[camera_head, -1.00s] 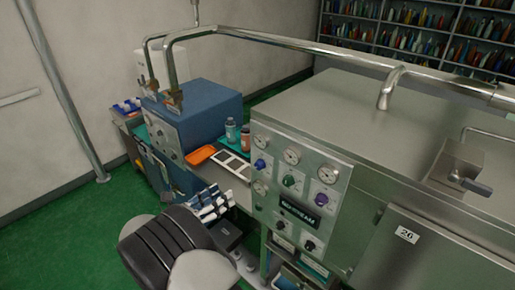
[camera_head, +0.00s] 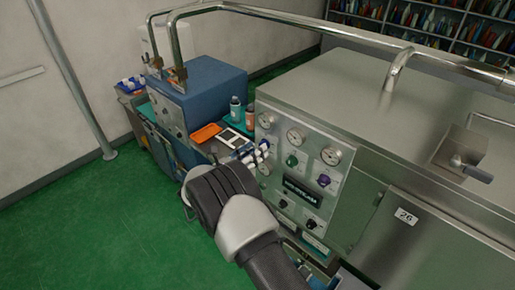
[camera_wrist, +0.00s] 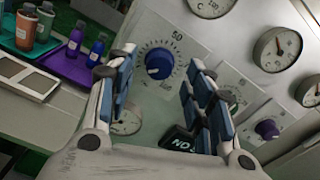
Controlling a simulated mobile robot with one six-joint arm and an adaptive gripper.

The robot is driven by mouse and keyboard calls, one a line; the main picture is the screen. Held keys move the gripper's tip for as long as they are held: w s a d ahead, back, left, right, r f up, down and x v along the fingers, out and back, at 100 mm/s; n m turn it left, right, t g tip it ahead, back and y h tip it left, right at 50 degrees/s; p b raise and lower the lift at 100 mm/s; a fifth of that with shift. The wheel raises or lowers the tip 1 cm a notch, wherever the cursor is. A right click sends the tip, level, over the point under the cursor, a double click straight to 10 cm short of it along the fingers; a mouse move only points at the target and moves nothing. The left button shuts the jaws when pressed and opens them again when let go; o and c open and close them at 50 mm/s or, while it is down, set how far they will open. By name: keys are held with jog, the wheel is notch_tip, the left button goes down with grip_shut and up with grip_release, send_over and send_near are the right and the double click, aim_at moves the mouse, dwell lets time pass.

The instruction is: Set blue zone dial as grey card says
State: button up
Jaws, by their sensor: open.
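The blue zone dial (camera_wrist: 158,63) is a round blue knob on a pale square scale plate marked 50 in the wrist view. My gripper (camera_wrist: 160,68) is open, with one finger left of the knob and one right of it in the picture. The knob shows between the fingertips; I cannot tell how far in front of it they are. In the head view my gripper (camera_head: 257,154) is at the left edge of the control panel (camera_head: 299,165) and covers the blue dial's area. I cannot identify a grey card in either view.
A green dial (camera_wrist: 232,98) and a purple dial (camera_wrist: 267,128) sit right of the blue one, near round gauges (camera_wrist: 278,48). A black display (camera_head: 300,190) is lower on the panel. Bottles (camera_wrist: 26,26) and an orange tray (camera_head: 205,133) stand to the left.

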jog(key=shift+x, duration=0.9)
jog(key=shift+c, duration=0.2)
jog(key=c, duration=1)
